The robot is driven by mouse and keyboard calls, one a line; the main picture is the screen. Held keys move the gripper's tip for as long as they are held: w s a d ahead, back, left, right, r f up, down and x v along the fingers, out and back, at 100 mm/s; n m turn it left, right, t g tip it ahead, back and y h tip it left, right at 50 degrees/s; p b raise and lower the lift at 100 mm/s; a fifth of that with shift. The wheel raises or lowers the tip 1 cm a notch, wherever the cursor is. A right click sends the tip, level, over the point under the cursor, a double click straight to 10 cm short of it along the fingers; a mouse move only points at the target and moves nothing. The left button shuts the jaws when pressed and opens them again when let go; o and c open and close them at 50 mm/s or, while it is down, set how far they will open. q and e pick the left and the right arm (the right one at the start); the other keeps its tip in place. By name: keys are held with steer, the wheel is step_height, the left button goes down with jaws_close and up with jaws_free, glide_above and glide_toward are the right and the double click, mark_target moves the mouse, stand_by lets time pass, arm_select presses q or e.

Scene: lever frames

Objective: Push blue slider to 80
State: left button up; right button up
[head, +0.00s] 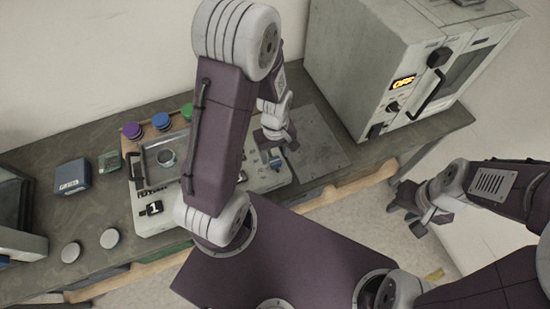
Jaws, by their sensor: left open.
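The blue slider (276,162) is a small blue knob on the right part of a pale control panel (262,183). Its scale marks are too small to read, so I cannot tell its value. My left gripper (277,139) is open, just behind and above the blue slider in the picture. I cannot tell whether a finger touches it. My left arm hides the middle of the panel. My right gripper (418,208) is open and empty, off to the right beyond the table's front edge.
A blue box (72,177) lies left. A large grey oven-like machine (365,65) showing OFF stands at the back right.

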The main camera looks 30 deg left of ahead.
mark_target(275, 160)
arm_select(q)
step_height(275, 160, down, 4)
steer(key=shift+r, duration=0.2)
jaws_close()
stand_by(1.4)
